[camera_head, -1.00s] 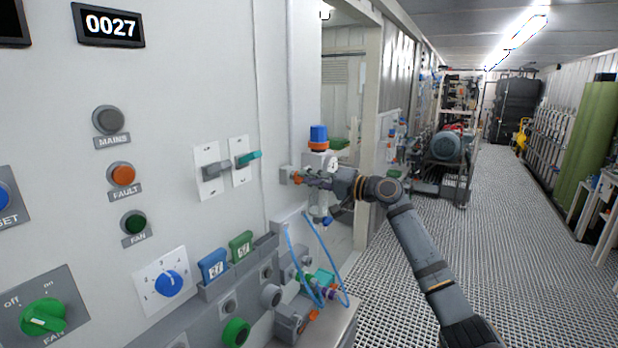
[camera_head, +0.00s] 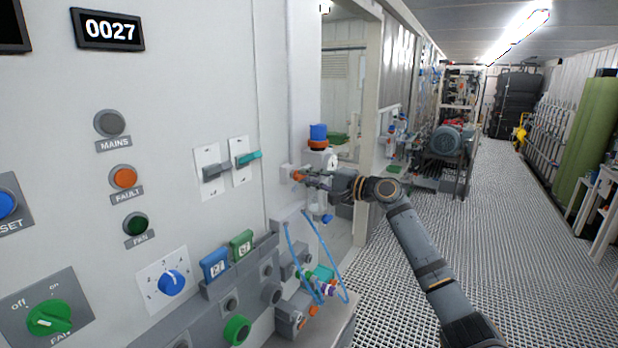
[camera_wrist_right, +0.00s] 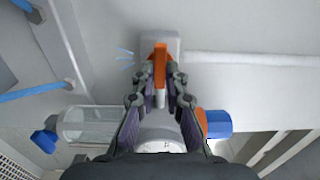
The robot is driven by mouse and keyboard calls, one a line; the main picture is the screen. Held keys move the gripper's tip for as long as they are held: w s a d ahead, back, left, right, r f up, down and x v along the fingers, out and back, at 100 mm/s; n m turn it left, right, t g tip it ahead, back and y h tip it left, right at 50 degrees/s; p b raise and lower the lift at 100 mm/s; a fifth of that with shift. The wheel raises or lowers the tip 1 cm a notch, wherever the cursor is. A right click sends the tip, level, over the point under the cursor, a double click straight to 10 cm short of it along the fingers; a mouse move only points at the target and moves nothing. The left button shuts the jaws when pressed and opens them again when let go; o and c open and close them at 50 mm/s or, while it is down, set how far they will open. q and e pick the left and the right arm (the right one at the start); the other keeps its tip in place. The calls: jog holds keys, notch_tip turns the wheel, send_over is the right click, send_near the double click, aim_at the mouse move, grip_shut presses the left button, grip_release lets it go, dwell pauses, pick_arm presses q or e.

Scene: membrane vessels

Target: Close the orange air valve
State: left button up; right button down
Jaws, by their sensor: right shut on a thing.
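The orange air valve handle (camera_head: 298,177) sits on a pale valve block on the side of the white panel. It also shows at the top middle of the right wrist view (camera_wrist_right: 160,64), on its grey plate. My right gripper (camera_head: 308,178) reaches in from the right at the handle. In the right wrist view my right gripper (camera_wrist_right: 161,85) has its two fingers on either side of the orange handle, shut on it. The fingers partly hide the valve body. My left gripper is not in view.
A filter regulator with a blue-and-orange cap (camera_head: 318,135) stands just behind the valve. Blue hoses (camera_head: 290,250) loop below, by a grey bracket with buttons. A lever switch (camera_head: 247,158) is on the panel to the left. The grating floor (camera_head: 500,230) at the right is clear.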

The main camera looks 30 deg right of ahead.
jog(key=c, duration=1.4)
grip_release()
jog(key=v, duration=0.7)
jog(key=shift+s+d, duration=0.15)
jog(key=shift+d, duration=0.1)
jog(key=shift+f, duration=0.1)
